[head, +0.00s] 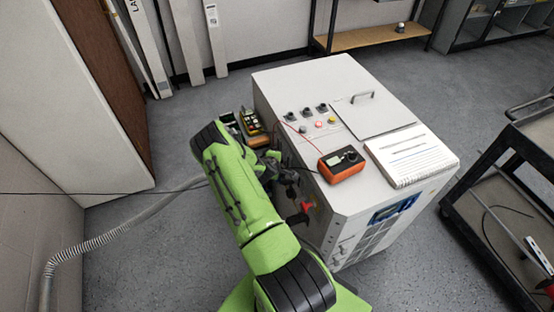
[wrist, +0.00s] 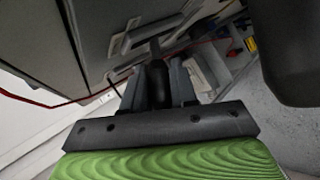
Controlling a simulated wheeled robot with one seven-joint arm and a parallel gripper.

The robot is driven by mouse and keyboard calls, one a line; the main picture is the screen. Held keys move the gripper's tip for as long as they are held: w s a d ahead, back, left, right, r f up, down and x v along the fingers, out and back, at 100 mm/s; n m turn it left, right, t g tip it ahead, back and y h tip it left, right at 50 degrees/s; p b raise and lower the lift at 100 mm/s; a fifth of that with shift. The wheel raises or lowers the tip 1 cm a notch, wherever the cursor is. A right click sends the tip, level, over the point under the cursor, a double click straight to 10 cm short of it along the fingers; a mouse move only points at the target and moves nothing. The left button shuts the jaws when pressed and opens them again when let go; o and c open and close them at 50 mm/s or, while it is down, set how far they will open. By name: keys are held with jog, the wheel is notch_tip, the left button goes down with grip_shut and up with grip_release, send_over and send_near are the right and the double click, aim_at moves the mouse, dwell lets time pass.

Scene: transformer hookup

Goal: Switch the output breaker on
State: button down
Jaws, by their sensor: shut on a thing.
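The grey-white transformer cabinet (head: 310,85) stands in the middle of the head view. My gripper (head: 270,162) is at the cabinet's left side, partly hidden by my green arm. In the wrist view my gripper (wrist: 158,78) is shut on a dark handle (wrist: 155,50) between its two fingers. The handle stands at a pale plate (wrist: 125,42) on the cabinet's side panel and looks like the breaker's lever. No label on it is readable, and its on or off position cannot be told. A red handle (head: 304,209) shows lower on the cabinet's side.
An orange meter (head: 341,165) and a notepad (head: 411,155) lie on the cabinet top, beside several knobs (head: 307,112). A thin red lead runs near my gripper. A dark cart (head: 487,165) stands right; a grey hose (head: 125,222) runs left.

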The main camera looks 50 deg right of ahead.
dwell(0.4)
jog(key=c, duration=1)
grip_release()
jog(key=shift+o, duration=0.2)
jog(key=p+v, duration=0.1)
jog(key=v, duration=1.4)
jog(key=shift+a+r, duration=0.2)
jog(key=shift+r, duration=0.15)
jog(key=shift+s, duration=0.1)
